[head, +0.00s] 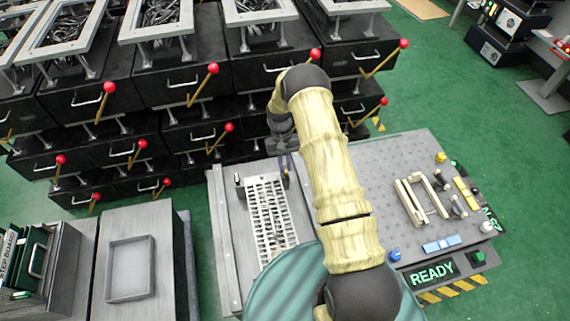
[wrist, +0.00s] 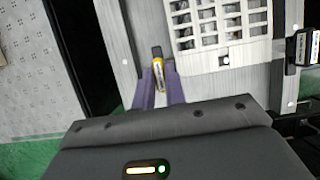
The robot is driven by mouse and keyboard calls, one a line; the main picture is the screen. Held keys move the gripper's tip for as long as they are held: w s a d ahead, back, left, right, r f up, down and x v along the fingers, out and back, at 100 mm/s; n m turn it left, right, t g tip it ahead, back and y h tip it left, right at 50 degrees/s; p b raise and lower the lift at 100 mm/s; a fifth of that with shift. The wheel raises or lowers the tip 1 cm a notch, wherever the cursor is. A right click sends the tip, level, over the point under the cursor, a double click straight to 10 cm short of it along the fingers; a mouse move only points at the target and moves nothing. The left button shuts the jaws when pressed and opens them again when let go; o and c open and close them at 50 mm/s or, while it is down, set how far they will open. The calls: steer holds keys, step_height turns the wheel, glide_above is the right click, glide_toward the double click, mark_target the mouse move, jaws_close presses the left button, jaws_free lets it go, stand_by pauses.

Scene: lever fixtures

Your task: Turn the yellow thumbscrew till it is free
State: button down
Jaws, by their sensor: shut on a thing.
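The yellow thumbscrew (wrist: 158,78) shows in the wrist view as a narrow yellow piece with a dark tip, beside the corner of a white grid. My gripper (wrist: 157,69) has its two purple fingers on either side of it and is shut on it. In the head view my gripper (head: 286,172) points down at the far end of the white grid panel (head: 268,212). The thumbscrew is mostly hidden there by the fingers. How far it is turned cannot be told.
A grey bench to the right carries a yellow knob (head: 440,157), a beige frame (head: 420,200), a blue knob (head: 394,255) and a READY sign (head: 433,273). Black drawer units with red-ball levers (head: 213,68) stand close behind my gripper. An empty grey tray (head: 130,268) is at left.

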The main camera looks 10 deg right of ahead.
steer(key=c, duration=1.4)
jaws_free()
steer(key=shift+c, duration=0.2)
steer(key=v, duration=1.7)
steer(key=shift+r, duration=0.3)
